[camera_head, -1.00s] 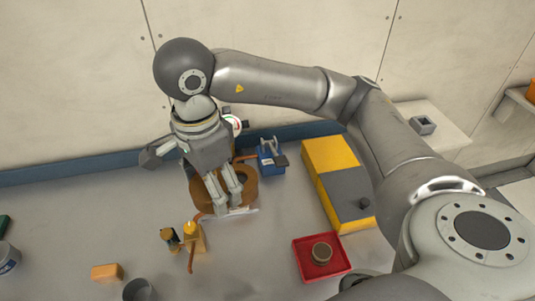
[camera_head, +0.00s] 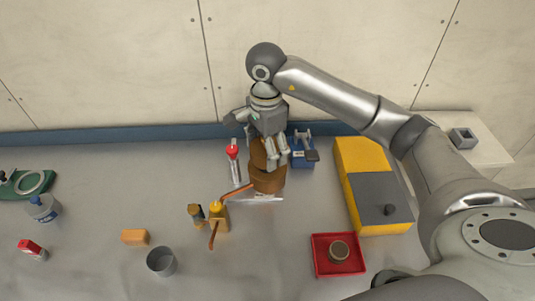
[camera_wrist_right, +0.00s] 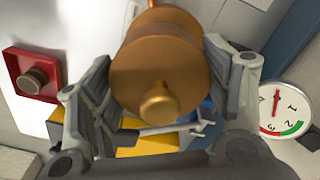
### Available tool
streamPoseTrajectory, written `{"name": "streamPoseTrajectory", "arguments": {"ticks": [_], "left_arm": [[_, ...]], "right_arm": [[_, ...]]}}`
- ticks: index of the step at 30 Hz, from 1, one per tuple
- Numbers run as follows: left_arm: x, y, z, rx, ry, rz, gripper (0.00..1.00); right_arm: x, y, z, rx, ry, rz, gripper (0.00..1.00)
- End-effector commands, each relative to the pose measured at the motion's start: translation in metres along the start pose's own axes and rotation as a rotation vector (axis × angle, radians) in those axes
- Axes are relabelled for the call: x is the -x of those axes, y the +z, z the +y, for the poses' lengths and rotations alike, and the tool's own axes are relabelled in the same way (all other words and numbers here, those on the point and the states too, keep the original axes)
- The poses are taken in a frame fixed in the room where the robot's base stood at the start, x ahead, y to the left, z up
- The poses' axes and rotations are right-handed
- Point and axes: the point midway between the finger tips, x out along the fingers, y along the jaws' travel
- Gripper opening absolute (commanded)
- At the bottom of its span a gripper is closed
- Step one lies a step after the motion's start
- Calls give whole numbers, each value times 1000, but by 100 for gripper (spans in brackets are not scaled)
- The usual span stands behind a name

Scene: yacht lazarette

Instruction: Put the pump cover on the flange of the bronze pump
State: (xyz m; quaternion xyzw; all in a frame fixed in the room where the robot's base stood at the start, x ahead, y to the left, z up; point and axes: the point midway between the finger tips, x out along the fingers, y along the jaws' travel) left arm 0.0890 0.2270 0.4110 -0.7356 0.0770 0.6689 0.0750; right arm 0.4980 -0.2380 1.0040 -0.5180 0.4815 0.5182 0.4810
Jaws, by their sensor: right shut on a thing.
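My right gripper (camera_head: 277,164) points down over the bronze pump (camera_head: 268,182) at the back middle of the bench. In the right wrist view its two fingers (camera_wrist_right: 155,80) are shut on a round bronze piece with a central knob, which looks like the pump cover (camera_wrist_right: 145,65). The knob faces the wrist. In the head view the fingers and hand hide much of the cover, and it overlaps the pump. I cannot tell whether the cover touches the flange, which is hidden. My left gripper is not in view.
A blue device (camera_head: 303,152) and a yellow-and-grey box (camera_head: 372,190) stand right of the pump. A red tray (camera_head: 319,266) holds a dark round piece. A small brass fitting (camera_head: 217,213), an orange block (camera_head: 135,237) and a grey cup (camera_head: 161,262) are in front left.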

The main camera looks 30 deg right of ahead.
Motion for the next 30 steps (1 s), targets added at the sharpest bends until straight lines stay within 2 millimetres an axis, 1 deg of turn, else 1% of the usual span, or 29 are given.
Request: {"name": "streamPoseTrajectory", "arguments": {"ticks": [4, 6, 11, 19, 23, 24, 28, 30], "left_arm": [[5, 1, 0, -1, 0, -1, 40], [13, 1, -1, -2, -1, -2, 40], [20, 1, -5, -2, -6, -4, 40], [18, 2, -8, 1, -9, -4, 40], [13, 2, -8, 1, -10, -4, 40], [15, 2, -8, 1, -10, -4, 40], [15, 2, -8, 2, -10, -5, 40], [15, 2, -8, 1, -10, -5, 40]], "right_arm": [[-12, -8, -6, -3, 3, 1, 40], [-21, -7, -5, 0, 5, 0, 40], [-38, -7, -6, 1, 0, 0, 40], [-42, -7, -6, 1, -3, 0, 40], [-46, -7, -6, 1, -2, 1, 40], [-45, -7, -6, 1, -1, 1, 75], [-44, -7, -6, 0, -1, 1, 92], [-44, -7, -6, 0, -1, 1, 93]]}}
